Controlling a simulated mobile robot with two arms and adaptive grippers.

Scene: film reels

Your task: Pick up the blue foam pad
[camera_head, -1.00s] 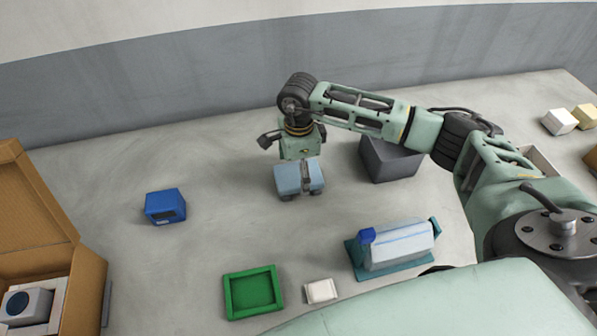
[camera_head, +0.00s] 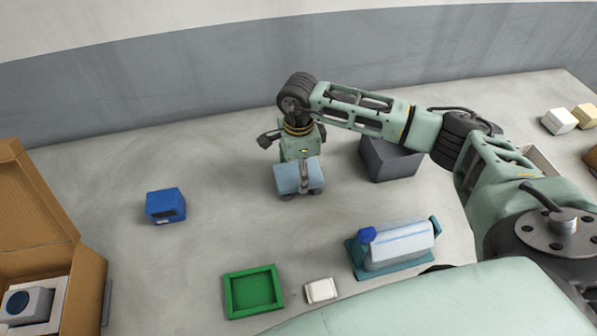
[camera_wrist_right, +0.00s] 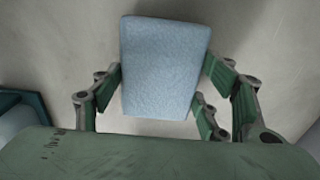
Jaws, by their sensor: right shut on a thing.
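The light blue foam pad (camera_head: 290,179) is in my right gripper (camera_head: 304,178), left of the middle of the table's back half in the head view. In the right wrist view the pad (camera_wrist_right: 163,65) is a pale blue block with a rough face. The green fingers of the right gripper (camera_wrist_right: 160,92) press on its left and right sides, so the gripper is shut on it. From these views I cannot tell for certain how far the pad is above the table. My left gripper is not in view.
A blue box (camera_head: 165,206) stands left of the pad, a dark grey bin (camera_head: 388,160) right. Nearer are a green tray (camera_head: 252,291), a white block (camera_head: 321,290) and a teal holder (camera_head: 394,272) with a wrapped roll. An open cardboard box (camera_head: 90,290) is at left.

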